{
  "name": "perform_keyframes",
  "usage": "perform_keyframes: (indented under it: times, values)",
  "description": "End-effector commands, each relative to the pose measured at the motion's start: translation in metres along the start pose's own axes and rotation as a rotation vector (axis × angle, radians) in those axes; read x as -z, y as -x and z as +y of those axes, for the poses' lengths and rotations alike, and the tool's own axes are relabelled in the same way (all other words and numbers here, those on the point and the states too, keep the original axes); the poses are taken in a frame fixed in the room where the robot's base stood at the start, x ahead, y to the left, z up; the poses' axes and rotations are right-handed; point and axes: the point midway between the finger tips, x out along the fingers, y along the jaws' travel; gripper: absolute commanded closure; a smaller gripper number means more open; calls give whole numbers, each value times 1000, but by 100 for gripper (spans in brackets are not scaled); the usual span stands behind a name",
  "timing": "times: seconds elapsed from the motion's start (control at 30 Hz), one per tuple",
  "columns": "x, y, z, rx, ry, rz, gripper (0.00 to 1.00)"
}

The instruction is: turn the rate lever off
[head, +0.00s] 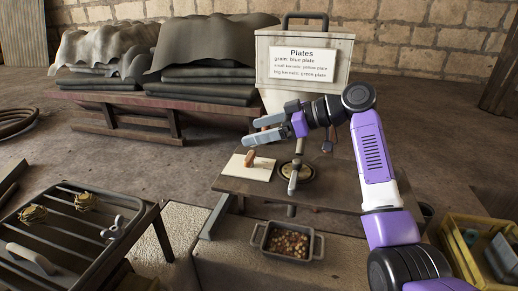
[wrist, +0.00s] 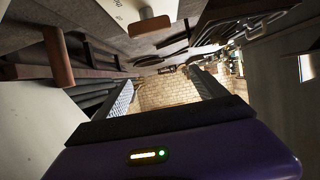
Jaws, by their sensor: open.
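A brown upright handle (head: 249,158) stands on a white panel (head: 262,172) on the brown bench. A grey lever (head: 294,178) stands over a round dark plate (head: 310,172) just right of it. Neither has a readable label, so I cannot tell which is the rate lever. My gripper (head: 262,130) is open and empty, above and behind the panel, apart from both. In the wrist view the open fingers (wrist: 163,92) frame only the far brick wall. A brown handle on a pale panel (wrist: 150,25) shows at that view's top.
A white box with a plates sign (head: 303,62) stands behind my arm. A metal pan of kernels (head: 289,243) sits below the bench front. A slatted rack (head: 70,235) is at left, a yellow crate (head: 485,250) at right. Covered stacks lie on a rear bench (head: 160,105).

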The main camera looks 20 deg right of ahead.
Motion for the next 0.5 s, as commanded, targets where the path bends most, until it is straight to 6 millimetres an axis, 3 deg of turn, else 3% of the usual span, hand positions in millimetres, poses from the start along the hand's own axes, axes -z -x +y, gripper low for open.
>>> perform_keyframes:
  times: [0.3,0.5]
  values:
    - [68,28,0,-1,4,0,18]
    - [99,41,0,0,3,-1,18]
